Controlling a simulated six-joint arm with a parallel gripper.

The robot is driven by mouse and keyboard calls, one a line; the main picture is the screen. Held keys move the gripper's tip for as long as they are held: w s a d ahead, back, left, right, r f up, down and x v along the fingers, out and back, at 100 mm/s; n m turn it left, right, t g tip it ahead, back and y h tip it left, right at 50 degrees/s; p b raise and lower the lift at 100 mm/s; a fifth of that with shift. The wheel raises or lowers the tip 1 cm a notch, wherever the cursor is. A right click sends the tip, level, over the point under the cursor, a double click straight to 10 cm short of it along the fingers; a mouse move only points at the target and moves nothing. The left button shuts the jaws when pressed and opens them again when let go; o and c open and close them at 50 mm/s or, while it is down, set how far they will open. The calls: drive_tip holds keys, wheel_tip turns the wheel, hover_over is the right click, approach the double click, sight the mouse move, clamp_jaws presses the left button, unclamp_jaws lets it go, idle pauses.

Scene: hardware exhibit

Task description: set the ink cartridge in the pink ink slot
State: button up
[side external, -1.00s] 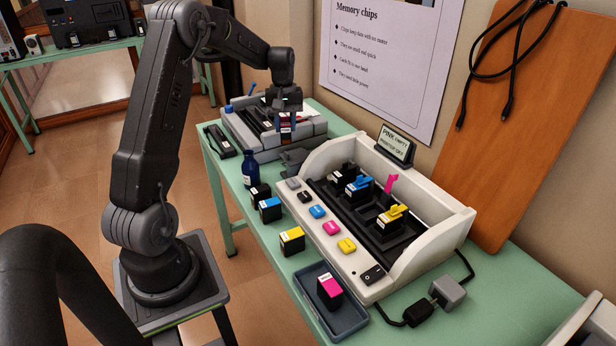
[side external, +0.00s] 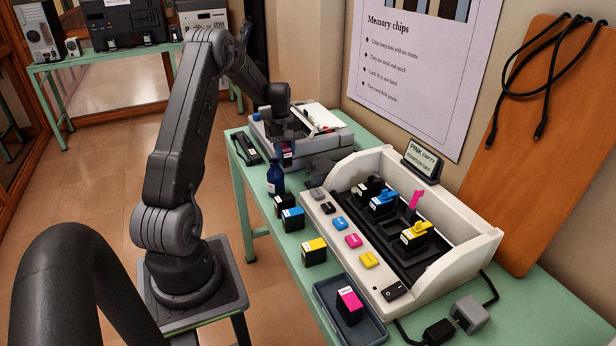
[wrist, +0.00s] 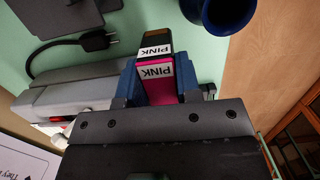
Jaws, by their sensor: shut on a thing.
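My gripper (side external: 286,146) is shut on a dark cartridge with a pink band and PINK labels (wrist: 156,72). It holds the cartridge in the air behind the blue bottle, near the grey machine; in the side view the cartridge (side external: 287,155) is small. The white printer (side external: 328,228) stands nearer the camera. Black, blue and yellow cartridges sit in its dark bay. The pink ink slot, marked by a pink upright flag (side external: 416,199), lies between the blue and yellow ones and looks empty; its floor is hidden. The printer's display (side external: 423,158) reads PINK EMPTY on its top line.
Another pink cartridge (side external: 349,306) lies in a dark tray (side external: 378,331) at the front. Black, blue and yellow (side external: 313,251) cartridges stand before the printer. The blue bottle (side external: 275,180) stands close to my gripper. The grey machine (side external: 335,127) is behind. The printer's raised walls border the bay.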

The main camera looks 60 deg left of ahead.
drive_tip(key=shift+f, duration=3.2)
drive_tip(key=shift+f, duration=0.1)
drive_tip(key=o, duration=0.9)
